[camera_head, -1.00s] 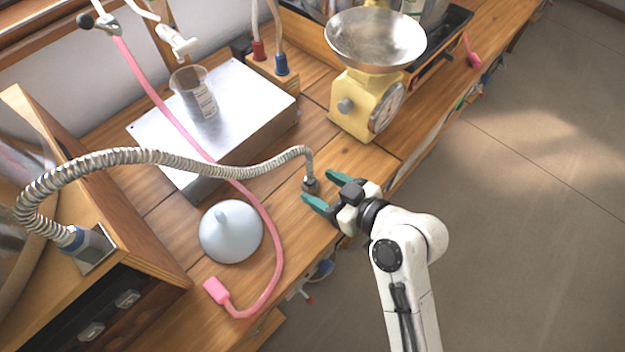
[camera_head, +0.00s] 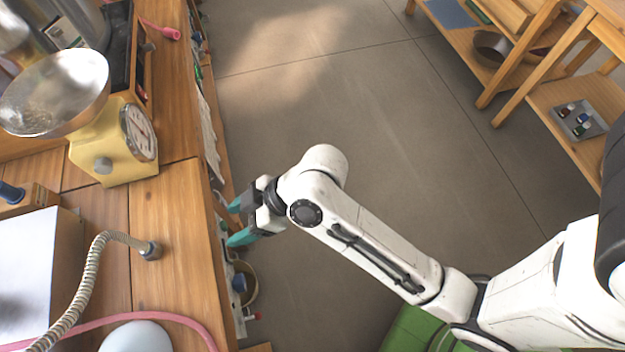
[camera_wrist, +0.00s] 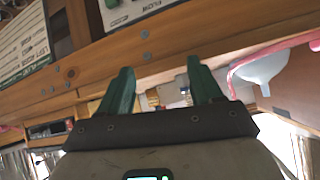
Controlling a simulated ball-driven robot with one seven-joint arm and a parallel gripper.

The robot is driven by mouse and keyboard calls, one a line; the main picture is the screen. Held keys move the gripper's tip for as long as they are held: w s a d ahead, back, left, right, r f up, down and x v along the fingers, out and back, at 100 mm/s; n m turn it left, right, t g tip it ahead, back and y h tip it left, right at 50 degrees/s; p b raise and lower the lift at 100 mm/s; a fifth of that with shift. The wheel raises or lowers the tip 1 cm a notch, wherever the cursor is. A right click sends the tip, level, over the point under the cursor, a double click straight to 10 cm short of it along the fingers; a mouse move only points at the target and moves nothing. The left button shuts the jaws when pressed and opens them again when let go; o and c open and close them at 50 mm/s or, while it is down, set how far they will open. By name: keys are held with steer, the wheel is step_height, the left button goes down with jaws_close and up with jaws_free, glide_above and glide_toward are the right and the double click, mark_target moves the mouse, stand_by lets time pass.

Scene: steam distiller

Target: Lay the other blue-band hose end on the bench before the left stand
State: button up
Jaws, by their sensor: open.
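A ribbed metal hose (camera_head: 83,290) arches over the bench, and its dark grey end fitting (camera_head: 151,250) rests on the wood near the front edge. A blue fitting (camera_head: 12,193) sits in a wooden block at the left edge of the head view. My gripper (camera_head: 233,221) is open and empty, just off the bench's front edge, to the right of the hose end and apart from it. In the wrist view its teal fingers (camera_wrist: 160,80) are spread before the bench front. I cannot make out the left stand.
A yellow scale (camera_head: 118,140) with a metal pan stands on the bench (camera_head: 170,205). A metal box (camera_head: 30,265), a pink hose (camera_head: 185,320) and a pale funnel (camera_head: 135,338) are nearby. Open floor (camera_head: 330,100) lies to the right, with shelves (camera_head: 560,95) beyond.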

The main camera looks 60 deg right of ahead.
steer(key=s+d+f+m+g+h, duration=0.2)
steer(key=s+d+f+m+h, duration=0.1)
steer(key=s+d, duration=0.5)
steer(key=s+d+f+m+g+h, duration=0.3)
steer(key=s+d+m+h, duration=0.1)
steer(key=s+d, duration=0.4)
steer(key=shift+d+f+m+g+h, duration=0.15)
steer(key=shift+m+g+h, duration=0.15)
steer(key=shift+m, duration=0.4)
steer(key=shift+c, duration=0.3)
